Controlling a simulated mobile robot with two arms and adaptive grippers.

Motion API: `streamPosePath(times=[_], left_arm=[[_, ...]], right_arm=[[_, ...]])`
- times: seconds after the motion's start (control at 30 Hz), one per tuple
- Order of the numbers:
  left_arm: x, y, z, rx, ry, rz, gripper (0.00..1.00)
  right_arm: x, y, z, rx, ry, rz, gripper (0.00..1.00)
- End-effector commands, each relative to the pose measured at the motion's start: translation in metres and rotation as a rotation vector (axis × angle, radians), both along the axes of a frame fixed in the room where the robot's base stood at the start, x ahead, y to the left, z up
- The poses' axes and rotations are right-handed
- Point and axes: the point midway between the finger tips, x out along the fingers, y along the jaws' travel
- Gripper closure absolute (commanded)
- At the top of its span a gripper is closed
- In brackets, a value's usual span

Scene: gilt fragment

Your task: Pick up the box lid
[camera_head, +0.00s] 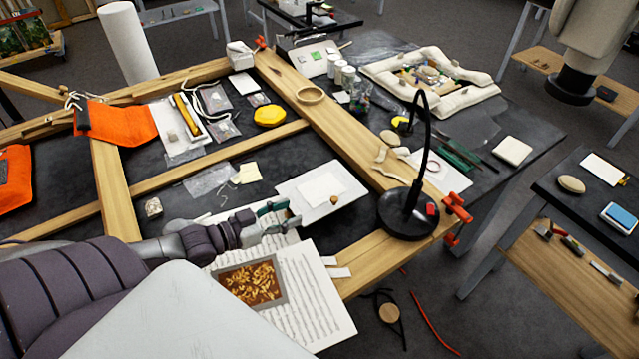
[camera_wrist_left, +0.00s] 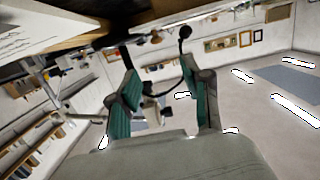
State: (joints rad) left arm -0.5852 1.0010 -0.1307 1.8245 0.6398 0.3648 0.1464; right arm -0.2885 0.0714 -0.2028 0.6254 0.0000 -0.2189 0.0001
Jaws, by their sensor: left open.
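No piece is plainly marked as the box lid. A flat white panel (camera_head: 345,191) with a paler sheet on it and a small tan knob-like piece (camera_head: 334,200) near its right side lies on the dark work surface. It may be the lid, but I cannot tell. My left gripper (camera_head: 290,214) is open just left of the panel, above a printed sheet, with its teal fingers apart. In the left wrist view the open fingers (camera_wrist_left: 160,75) have nothing visible between them. My right gripper is not in view.
A black lamp (camera_head: 404,215) stands on the wooden frame to the right. A printed page (camera_head: 315,290) with a gilt fragment picture (camera_head: 252,283) lies in front. A wooden bar (camera_head: 325,120), an orange cloth (camera_head: 125,122) and a yellow piece (camera_head: 269,115) lie beyond.

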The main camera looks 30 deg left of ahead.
Motion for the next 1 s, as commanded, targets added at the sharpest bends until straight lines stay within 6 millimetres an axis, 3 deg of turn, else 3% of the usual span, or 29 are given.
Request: streamPosePath(times=[0.03, 0.17, 0.5, 0.8, 1.0], left_arm=[[0.0, 0.002, -0.013, -0.005, -0.009, -0.002, 0.52], [0.005, 0.002, -0.014, -0.01, -0.02, 0.0, 0.52], [0.053, -0.018, -0.018, -0.01, -0.024, 0.0, 0.52], [0.079, -0.03, -0.024, -0.009, -0.019, -0.001, 0.52], [0.093, -0.036, -0.025, -0.011, -0.02, 0.0, 0.52]], right_arm=[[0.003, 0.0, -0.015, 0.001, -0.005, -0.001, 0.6], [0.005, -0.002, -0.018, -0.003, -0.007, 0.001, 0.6], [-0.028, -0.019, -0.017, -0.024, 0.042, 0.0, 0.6], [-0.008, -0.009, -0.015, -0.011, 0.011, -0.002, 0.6], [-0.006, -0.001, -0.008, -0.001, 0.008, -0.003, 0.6]])
